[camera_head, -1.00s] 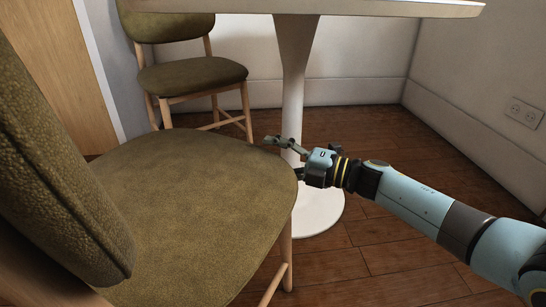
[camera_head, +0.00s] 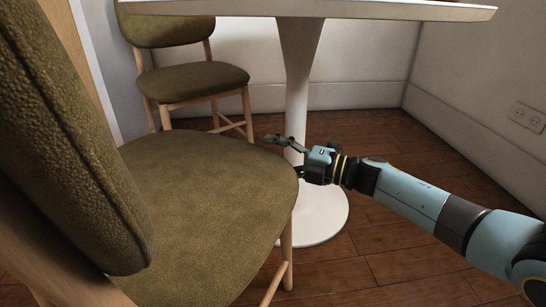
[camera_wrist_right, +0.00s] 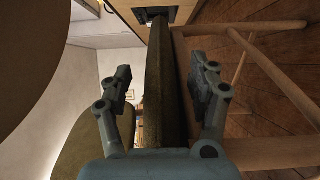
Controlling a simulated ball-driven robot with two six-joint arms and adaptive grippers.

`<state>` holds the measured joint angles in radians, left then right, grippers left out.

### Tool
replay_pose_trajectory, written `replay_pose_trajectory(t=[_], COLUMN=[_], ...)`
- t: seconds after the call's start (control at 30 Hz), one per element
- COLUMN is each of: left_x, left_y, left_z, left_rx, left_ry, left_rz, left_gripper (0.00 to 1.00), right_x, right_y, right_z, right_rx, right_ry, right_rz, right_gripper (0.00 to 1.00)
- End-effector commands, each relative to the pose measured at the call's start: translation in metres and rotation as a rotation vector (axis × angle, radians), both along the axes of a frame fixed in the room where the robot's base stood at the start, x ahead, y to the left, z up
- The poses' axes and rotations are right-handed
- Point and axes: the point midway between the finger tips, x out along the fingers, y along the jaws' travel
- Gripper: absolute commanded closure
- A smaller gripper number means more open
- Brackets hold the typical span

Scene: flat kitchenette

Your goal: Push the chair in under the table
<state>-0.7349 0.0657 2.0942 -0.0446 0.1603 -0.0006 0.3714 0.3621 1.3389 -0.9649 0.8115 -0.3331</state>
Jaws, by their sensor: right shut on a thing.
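The near chair (camera_head: 205,205), with an olive-green seat and back and light wooden legs, fills the left and lower middle of the head view. Its seat's front edge faces the white round table (camera_head: 315,10) and its pedestal (camera_head: 298,85). My right gripper (camera_head: 286,155) is shut on the front right edge of this seat, one finger over the top; the lower finger is mostly hidden. In the right wrist view the fingers (camera_wrist_right: 163,80) lie on either side of the seat (camera_wrist_right: 158,105). My left gripper is out of view.
A second green chair (camera_head: 193,78) stands beyond, left of the pedestal. The table's white round foot (camera_head: 325,222) is on the wooden floor just right of the near seat. A white wall with a socket (camera_head: 527,117) is at right. Floor (camera_head: 400,235) is bare around my right arm.

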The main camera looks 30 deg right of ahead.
Motion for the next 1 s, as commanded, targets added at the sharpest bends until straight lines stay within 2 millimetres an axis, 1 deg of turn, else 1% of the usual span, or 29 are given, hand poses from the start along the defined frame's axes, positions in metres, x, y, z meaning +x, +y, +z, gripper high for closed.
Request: replay_pose_trajectory(t=[0.1, 0.27, 0.3, 0.5, 0.83, 0.93, 1.0], left_x=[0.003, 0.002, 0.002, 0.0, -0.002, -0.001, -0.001], left_y=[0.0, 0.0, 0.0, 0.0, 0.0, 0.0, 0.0], left_z=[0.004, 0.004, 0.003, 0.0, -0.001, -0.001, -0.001], left_rx=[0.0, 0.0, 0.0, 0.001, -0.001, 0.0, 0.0], left_ry=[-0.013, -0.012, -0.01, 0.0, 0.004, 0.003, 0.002], left_rz=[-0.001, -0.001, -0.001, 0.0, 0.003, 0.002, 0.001], left_gripper=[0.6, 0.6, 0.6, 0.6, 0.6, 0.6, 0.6], right_x=[0.002, 0.002, 0.002, 0.001, -0.002, -0.01, -0.019], right_y=[-0.001, -0.001, -0.001, 0.0, -0.002, -0.009, -0.017], right_z=[0.002, 0.002, 0.002, 0.001, 0.0, -0.001, -0.002], right_rx=[0.007, 0.007, 0.007, 0.004, 0.001, -0.001, -0.003], right_ry=[0.001, 0.001, 0.001, 0.0, 0.002, 0.003, 0.004], right_rz=[-0.008, -0.007, -0.007, -0.004, -0.002, -0.001, -0.001], right_gripper=[0.97, 0.97, 0.36, 0.1, 0.1, 0.1, 0.1])
